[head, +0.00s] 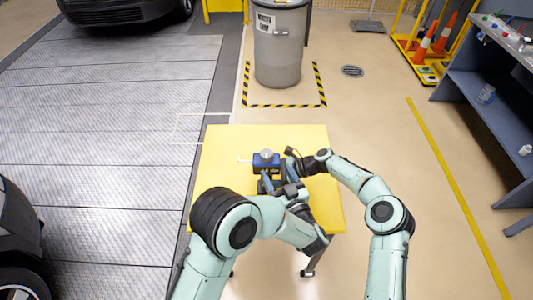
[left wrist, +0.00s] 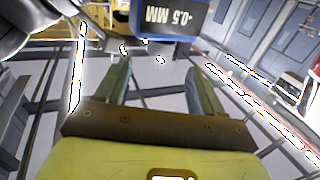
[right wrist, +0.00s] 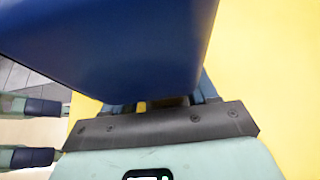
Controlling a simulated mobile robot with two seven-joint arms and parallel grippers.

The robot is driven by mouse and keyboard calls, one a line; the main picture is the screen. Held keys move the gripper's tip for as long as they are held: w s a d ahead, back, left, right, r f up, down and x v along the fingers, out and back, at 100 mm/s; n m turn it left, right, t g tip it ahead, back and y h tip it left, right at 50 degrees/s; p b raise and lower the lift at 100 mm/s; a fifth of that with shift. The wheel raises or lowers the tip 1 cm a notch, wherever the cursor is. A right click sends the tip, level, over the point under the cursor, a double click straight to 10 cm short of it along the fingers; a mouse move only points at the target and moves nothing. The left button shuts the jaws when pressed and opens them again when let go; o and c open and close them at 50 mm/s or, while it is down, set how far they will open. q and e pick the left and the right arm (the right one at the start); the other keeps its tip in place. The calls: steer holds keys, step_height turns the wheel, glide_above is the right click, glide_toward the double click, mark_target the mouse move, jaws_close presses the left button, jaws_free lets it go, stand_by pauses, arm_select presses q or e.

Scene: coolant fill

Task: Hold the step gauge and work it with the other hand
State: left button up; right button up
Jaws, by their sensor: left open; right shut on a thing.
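The step gauge (head: 266,163) is a dark blue block with a pale round knob on top, held over the yellow table in the head view. Its label reading "-0.5 MM" shows on the block in the left wrist view (left wrist: 185,18). My right gripper (head: 289,160) is shut on the gauge from the right. The blue body fills the upper part of the right wrist view (right wrist: 110,45) and hides most of the fingers. My left gripper (head: 268,182) is open and empty, just on the near side of the gauge. Its two fingers (left wrist: 157,85) point toward the block, apart from it.
The yellow table (head: 225,195) is otherwise mostly clear. A grey bin (head: 279,50) stands beyond it inside striped floor tape. A blue-grey shelf (head: 485,95) stands at the right, with orange cones (head: 424,48) at the back right. Cars stand at the left.

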mark_target(269, 158)
arm_select(q)
steer(key=x, duration=0.8)
steer(key=shift+w+a, duration=0.1)
steer(key=shift+w, duration=0.25)
steer(key=c, duration=1)
